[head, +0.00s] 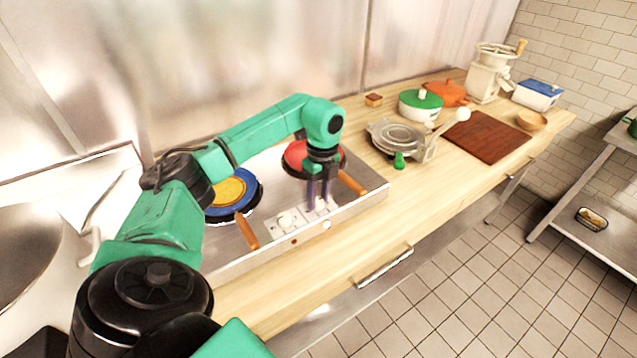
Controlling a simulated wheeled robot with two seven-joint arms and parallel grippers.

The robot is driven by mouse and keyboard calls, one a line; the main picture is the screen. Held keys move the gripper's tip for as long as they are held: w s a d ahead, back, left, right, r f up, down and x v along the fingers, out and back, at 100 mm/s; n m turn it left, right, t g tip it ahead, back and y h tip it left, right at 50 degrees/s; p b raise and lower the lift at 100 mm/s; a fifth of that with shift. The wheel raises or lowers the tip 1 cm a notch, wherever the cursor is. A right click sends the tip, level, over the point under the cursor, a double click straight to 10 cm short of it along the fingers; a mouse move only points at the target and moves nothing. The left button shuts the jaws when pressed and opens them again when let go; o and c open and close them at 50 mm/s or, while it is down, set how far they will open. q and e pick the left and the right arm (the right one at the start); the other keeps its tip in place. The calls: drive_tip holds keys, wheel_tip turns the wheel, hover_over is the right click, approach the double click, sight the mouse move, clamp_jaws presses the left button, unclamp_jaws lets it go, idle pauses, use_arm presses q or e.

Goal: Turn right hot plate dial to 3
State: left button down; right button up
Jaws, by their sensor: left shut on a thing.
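The hot plate unit (352,197) is a pale metal block on the wooden counter, with two burners and a white control panel (305,219) on its front part. A left dial (285,221) shows on the panel. My left gripper (319,205) points down at the right part of the panel, its fingers shut on the right hot plate dial. The fingers mostly hide this dial, and its setting cannot be read. My right gripper is not in view.
A blue-rimmed pan (247,203) with yellow contents sits on the left burner. A red pan (294,157) sits on the right burner, close behind my left gripper. Their wooden handles reach forward beside the panel. A waffle iron (397,136) stands further right. The front counter is clear.

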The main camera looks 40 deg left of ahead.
sight(320, 198)
use_arm(q)
drive_tip(key=c, duration=0.5)
unclamp_jaws()
drive_tip(key=shift+r, duration=0.1)
drive_tip(key=shift+o, duration=0.2)
drive_tip(key=r, duration=0.1)
drive_tip(key=r+b, duration=0.1)
drive_tip(key=r, duration=0.3)
drive_tip(key=shift+w+r+b, duration=0.2)
drive_tip(key=shift+w+b, duration=0.1)
wheel_tip(320, 198, up, 9)
drive_tip(key=p, duration=0.3)
drive_tip(key=shift+w, duration=0.2)
